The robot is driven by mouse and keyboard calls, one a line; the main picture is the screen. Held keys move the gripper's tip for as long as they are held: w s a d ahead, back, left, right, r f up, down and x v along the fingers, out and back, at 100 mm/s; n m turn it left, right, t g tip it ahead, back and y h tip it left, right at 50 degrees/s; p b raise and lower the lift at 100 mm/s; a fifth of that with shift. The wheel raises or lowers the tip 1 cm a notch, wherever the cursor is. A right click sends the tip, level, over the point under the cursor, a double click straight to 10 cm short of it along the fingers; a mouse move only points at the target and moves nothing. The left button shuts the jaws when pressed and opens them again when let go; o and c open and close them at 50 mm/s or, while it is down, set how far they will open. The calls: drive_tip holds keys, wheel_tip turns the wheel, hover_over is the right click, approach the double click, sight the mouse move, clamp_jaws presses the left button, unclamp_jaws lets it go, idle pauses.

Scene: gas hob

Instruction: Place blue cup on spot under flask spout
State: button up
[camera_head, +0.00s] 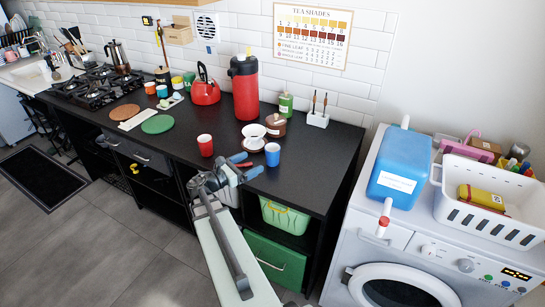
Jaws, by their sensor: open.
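The blue cup (272,154) stands upright near the front edge of the black counter, right of centre. My gripper (255,162) is open and empty, with its blue-tipped fingers pointing toward the cup from the left. The cup looks just beyond the fingertips; I cannot tell whether they touch it. The flask (245,93) is tall and red with a black top and stands farther back, near the tiled wall. I cannot make out a marked spot under its spout.
A white cup on a saucer (252,137) stands between the flask and the blue cup. A red cup (205,145) is left of my gripper. A brown pot (275,126) and a green container (285,104) stand right of the flask.

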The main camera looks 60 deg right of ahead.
sight(278, 148)
drive_tip(key=x, duration=1.3)
drive_tip(key=shift+d, duration=0.1)
drive_tip(key=c, duration=1.2)
drive_tip(key=shift+c, duration=0.2)
drive_tip(key=shift+r, duration=0.1)
wheel_tip(278, 148, up, 10)
drive_tip(key=w+a+f+n+t+y, duration=0.1)
drive_tip(key=w+a+n+t, duration=0.5)
drive_tip(key=w+a+t, duration=0.75)
drive_tip(key=w+a+n+t+y, duration=0.1)
drive_tip(key=w+a+n+t, duration=0.45)
drive_tip(key=w+a, duration=0.95)
drive_tip(key=w+a+r+n+t+y, duration=0.2)
drive_tip(key=w+a+r+n+y, duration=0.1)
drive_tip(key=a, duration=0.8)
drive_tip(key=w+a+r+n+t+y, duration=0.2)
drive_tip(key=w+a+r+n+y, duration=0.2)
drive_tip(key=a, duration=0.8)
drive_tip(key=w+a+r+n+t+y, duration=0.2)
drive_tip(key=w+a+r+n+y, duration=0.2)
drive_tip(key=w+a, duration=0.5)
wheel_tip(278, 148, up, 2)
drive_tip(key=a+y, duration=0.3)
drive_tip(key=shift+w, duration=0.2)
